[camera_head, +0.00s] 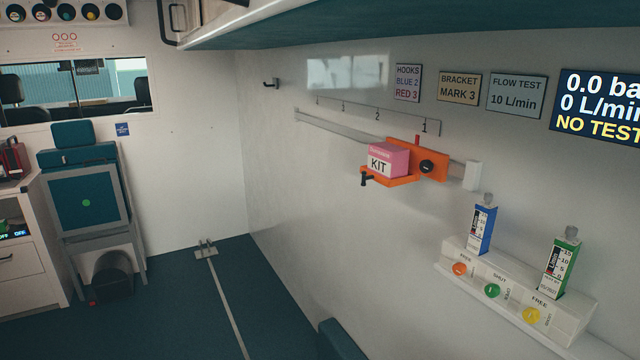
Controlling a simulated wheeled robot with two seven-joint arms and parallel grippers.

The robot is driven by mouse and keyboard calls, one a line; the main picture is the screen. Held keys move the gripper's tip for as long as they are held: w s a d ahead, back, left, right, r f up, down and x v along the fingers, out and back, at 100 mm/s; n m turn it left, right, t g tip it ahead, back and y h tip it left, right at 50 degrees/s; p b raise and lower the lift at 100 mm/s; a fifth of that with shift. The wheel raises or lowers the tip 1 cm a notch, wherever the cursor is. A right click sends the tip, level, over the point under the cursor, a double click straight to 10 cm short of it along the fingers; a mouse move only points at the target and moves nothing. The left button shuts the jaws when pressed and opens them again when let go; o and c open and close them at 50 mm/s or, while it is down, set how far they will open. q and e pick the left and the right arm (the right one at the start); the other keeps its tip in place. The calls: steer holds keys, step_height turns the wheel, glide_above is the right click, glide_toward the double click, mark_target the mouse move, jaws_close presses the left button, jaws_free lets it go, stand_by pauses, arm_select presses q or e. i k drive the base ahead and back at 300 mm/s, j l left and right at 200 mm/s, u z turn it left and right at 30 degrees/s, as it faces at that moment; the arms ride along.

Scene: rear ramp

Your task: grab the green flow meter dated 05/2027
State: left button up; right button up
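A green flow meter (561,264) stands upright at the right end of a white outlet block (491,264) on the right wall. Its front has a scale with 15, 10, 5 and 0, and a small date label (549,284) too small to read surely. A blue flow meter (482,229) stands upright at the block's other end, to the left. Orange (460,269), green (492,290) and yellow (531,314) round knobs sit along the block's front. Neither of my grippers is in view.
An orange bracket (431,158) with a pink KIT box (387,160) sits on a wall rail (345,128), left of the meters. A screen (605,105) reads NO TEST. The cabinet overhead (330,22) juts out. A seat (85,200) stands at left; the middle floor is clear.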

mark_target(563, 254)
steer(key=z, duration=1.4)
